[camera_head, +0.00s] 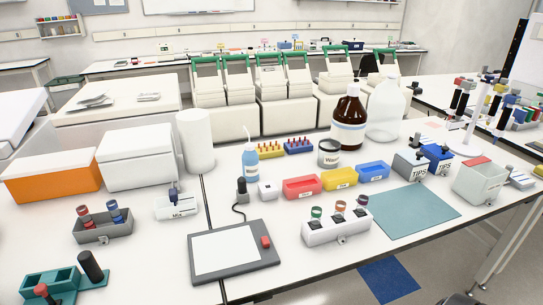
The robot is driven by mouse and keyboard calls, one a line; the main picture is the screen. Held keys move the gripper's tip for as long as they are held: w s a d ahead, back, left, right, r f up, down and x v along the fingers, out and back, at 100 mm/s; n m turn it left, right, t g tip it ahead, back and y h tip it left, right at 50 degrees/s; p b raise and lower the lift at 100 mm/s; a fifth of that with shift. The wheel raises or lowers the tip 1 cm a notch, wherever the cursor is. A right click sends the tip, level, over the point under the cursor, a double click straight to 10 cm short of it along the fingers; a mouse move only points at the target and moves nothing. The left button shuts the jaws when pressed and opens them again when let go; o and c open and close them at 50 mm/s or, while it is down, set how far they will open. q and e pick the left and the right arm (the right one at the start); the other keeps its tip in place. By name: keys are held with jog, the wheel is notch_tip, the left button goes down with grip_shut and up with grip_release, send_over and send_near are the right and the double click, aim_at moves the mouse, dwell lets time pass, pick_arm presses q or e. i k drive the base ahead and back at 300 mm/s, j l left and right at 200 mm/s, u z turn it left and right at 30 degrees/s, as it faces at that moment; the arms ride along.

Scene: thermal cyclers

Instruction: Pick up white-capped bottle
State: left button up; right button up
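A brown glass bottle (348,122) with a white label stands upright at the back of the bench, right of center. A pale, white-looking cap (353,88) shows at its top. A large clear bottle (387,110) stands just right of it; its top is pale. A small blue bottle (250,164) with a white top and a thin spout stands further left. I cannot tell for sure which of these the task names. Neither of my grippers shows in the head view.
White thermal cyclers (275,116) with green handles stand behind the bottles. A metal can (329,153), red (302,187), yellow (340,178) and blue (373,171) bins stand in front. A teal mat (415,211) is bare. A flat grey-framed device (235,253) lies front left.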

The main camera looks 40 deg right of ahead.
aim_at(250, 167)
jog(key=z, duration=1.05)
